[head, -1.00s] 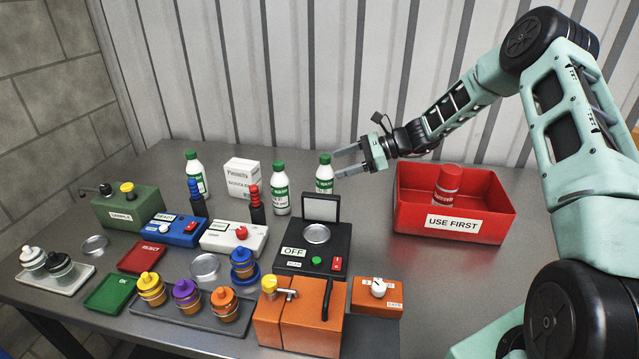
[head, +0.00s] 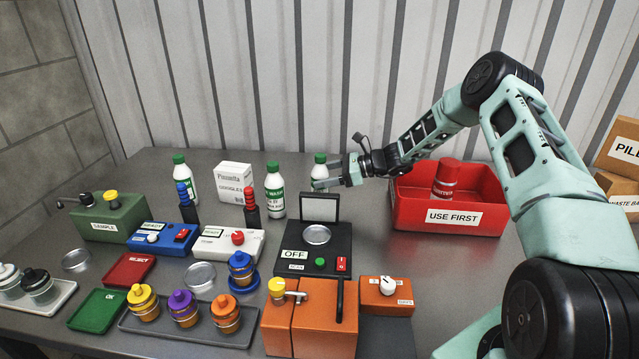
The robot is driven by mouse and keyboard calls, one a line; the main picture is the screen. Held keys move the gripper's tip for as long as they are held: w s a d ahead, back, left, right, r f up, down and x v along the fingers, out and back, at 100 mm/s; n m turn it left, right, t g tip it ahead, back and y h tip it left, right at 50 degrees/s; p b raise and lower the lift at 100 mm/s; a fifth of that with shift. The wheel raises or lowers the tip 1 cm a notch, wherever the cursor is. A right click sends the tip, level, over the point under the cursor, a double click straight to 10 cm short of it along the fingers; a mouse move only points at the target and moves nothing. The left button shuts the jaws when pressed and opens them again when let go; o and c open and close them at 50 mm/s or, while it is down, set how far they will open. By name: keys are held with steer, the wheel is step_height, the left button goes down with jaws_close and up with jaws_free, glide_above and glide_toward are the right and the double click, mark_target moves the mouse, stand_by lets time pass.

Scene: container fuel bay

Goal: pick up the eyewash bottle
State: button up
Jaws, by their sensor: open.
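Three white eyewash bottles with green caps and green labels stand upright at the back of the table: one at the left (head: 186,180), one in the middle (head: 275,193) and one at the right (head: 319,171). My gripper (head: 322,174) is open at the right bottle, its fingers reaching in from the right. The fingers overlap that bottle in the picture and hide its lower part. I cannot tell whether they touch it or straddle it.
A black device with an upright lid (head: 318,208) stands in front of the right bottle. A red "USE FIRST" bin (head: 480,218) holds a red container (head: 447,178) below my forearm. A white goggles box (head: 234,180) stands between the left and middle bottles.

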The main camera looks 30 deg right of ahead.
mark_target(314, 176)
steer(key=shift+p+x, duration=0.3)
steer(key=shift+x, duration=1.35)
steer(key=c, duration=1)
steer(key=shift+c, duration=1.1)
steer(key=shift+r, duration=0.15)
